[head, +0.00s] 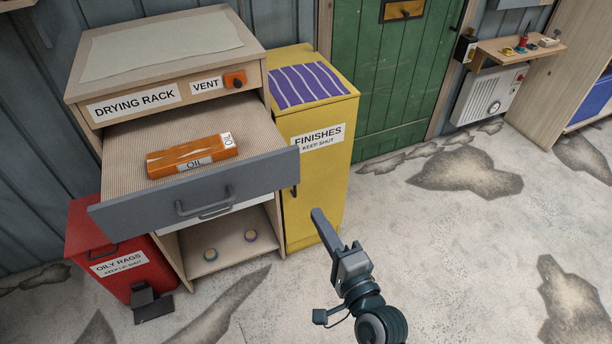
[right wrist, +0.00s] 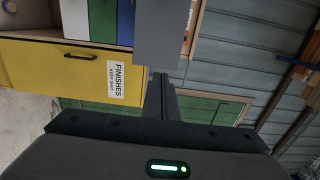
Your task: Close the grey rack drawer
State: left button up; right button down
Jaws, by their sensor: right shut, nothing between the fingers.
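The grey rack drawer (head: 195,192) is pulled well out of the drying rack (head: 136,105). Its grey front has a bar handle (head: 205,201) in the middle. An orange oil container (head: 192,157) lies inside on the ribbed drawer floor. My right gripper (head: 318,214) is shut and empty. In the head view it appears to the right of the drawer front and below it, apart from it, in front of the yellow finishes cabinet. In the right wrist view, the closed fingers (right wrist: 160,88) point toward a plain grey panel that I cannot identify for certain. My left gripper is not in view.
The yellow finishes cabinet (head: 323,185) stands right of the rack. A red oily rags bin (head: 112,262) with a black pedal (head: 150,303) stands at lower left. An open shelf below the drawer holds small round items. The stained floor at right is clear.

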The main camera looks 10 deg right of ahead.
jog(key=shift+a, duration=0.1)
jog(key=shift+w, duration=0.1)
jog(key=p, duration=0.5)
send_near(290, 168)
jog(key=x, duration=0.5)
jog(key=shift+a+r, duration=0.1)
jog(key=shift+r, duration=0.1)
jog(key=shift+w+a+f, duration=0.15)
jog(key=shift+w+a, duration=0.05)
jog(key=shift+w, duration=0.45)
jog(key=shift+w+d, duration=0.1)
